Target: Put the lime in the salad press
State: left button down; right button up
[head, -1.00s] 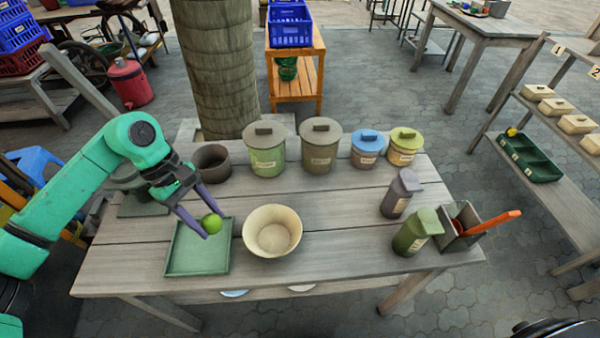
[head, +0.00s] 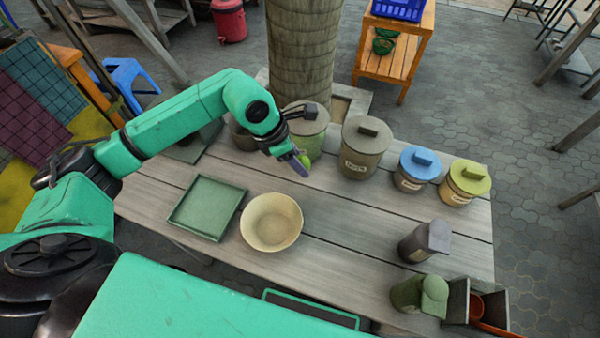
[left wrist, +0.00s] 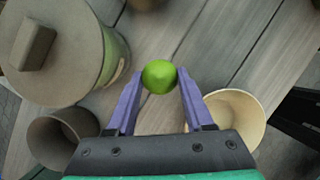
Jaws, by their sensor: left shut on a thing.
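The lime (head: 306,160) is a small bright green fruit held between the purple fingertips of my left gripper (head: 299,164). In the left wrist view the lime (left wrist: 159,76) sits between both fingertips (left wrist: 158,82), above the table. The dark clay mortar (head: 241,136), which I take as the salad press, stands at the back left of the table. My left arm partly hides it in the head view. In the left wrist view its open round mouth (left wrist: 62,138) shows at the lower left, apart from the lime. My right gripper is not in view.
A green canister (head: 312,139) stands close behind the gripper, with a taller canister (head: 365,148) to its right. A cream bowl (head: 271,222) and an empty green tray (head: 207,207) lie nearer me. The table (head: 345,235) is clear right of the bowl.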

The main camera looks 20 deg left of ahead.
pick_arm(q)
notch_tip(320, 180, down, 6)
jog(key=shift+f+p, duration=0.1)
jog(key=shift+p, duration=0.2)
jog(key=shift+f, duration=0.45)
jog(key=shift+c, duration=1.4)
grip_release()
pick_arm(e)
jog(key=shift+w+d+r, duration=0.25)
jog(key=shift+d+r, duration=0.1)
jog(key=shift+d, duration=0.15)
